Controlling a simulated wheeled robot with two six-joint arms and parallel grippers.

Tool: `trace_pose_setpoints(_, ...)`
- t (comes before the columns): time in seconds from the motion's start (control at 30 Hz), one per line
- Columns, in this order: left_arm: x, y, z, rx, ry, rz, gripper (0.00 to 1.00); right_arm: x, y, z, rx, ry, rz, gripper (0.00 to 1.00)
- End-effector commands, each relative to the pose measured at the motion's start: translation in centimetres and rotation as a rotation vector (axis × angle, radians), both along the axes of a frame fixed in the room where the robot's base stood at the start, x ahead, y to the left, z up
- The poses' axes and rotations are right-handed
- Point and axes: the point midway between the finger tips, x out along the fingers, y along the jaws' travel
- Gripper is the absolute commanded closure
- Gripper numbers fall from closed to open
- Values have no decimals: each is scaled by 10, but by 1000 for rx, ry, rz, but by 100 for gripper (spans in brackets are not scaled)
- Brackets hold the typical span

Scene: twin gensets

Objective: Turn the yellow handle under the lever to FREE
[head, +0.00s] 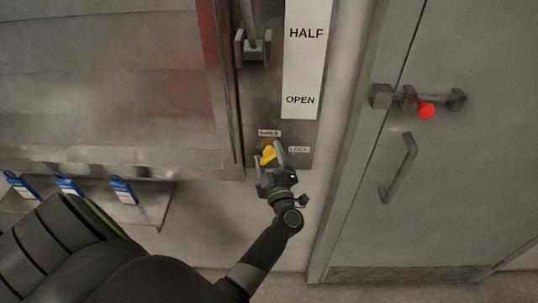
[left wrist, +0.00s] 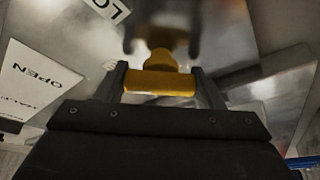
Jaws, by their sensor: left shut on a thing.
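The yellow handle (head: 268,154) sits low on the grey lever panel, under the lever (head: 252,45). A small label above it is too small to read surely, and the label to its right reads LOCK (head: 299,150). My left gripper (head: 270,160) reaches up to the handle from below, one finger on each side. In the left wrist view the yellow handle (left wrist: 160,82) lies between the two fingers (left wrist: 160,90), and the gripper is shut on it. In the head view the handle looks tilted. My right gripper is not in view.
A white strip (head: 302,70) reads HALF and OPEN. At right is a grey door (head: 440,180) with a pull handle (head: 398,168) and a bolt with a red knob (head: 426,110). At left, blue-and-white tags (head: 123,190) hang on a rack below a large panel.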

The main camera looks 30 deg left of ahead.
Motion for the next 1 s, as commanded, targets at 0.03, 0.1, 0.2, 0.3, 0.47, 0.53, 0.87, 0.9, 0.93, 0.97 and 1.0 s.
trace_pose_setpoints(0.03, 0, 0, 1, -41, -24, 0, 61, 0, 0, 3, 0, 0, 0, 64)
trace_pose_setpoints(0.1, 0, 0, 2, -98, -58, 0, 61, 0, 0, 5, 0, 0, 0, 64)
trace_pose_setpoints(0.2, 1, 0, 2, -178, -109, -1, 61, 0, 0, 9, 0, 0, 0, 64)
trace_pose_setpoints(0.3, 0, -1, 2, -260, -158, -1, 61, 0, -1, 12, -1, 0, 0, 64)
trace_pose_setpoints(0.47, 0, 0, 2, -379, -230, 0, 61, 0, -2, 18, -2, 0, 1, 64)
trace_pose_setpoints(0.53, 0, 0, 1, -425, -259, -1, 61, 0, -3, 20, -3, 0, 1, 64)
trace_pose_setpoints(0.87, 0, 0, 1, -586, -358, -1, 61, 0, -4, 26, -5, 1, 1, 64)
trace_pose_setpoints(0.9, 0, 0, 0, -599, -366, -1, 61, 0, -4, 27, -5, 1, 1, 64)
trace_pose_setpoints(0.93, 0, 0, 0, -606, -370, 0, 61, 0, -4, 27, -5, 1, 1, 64)
trace_pose_setpoints(0.97, 0, 0, 0, -612, -375, -1, 61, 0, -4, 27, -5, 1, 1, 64)
trace_pose_setpoints(1.0, 0, 0, 0, -620, -379, 0, 61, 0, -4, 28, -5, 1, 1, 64)
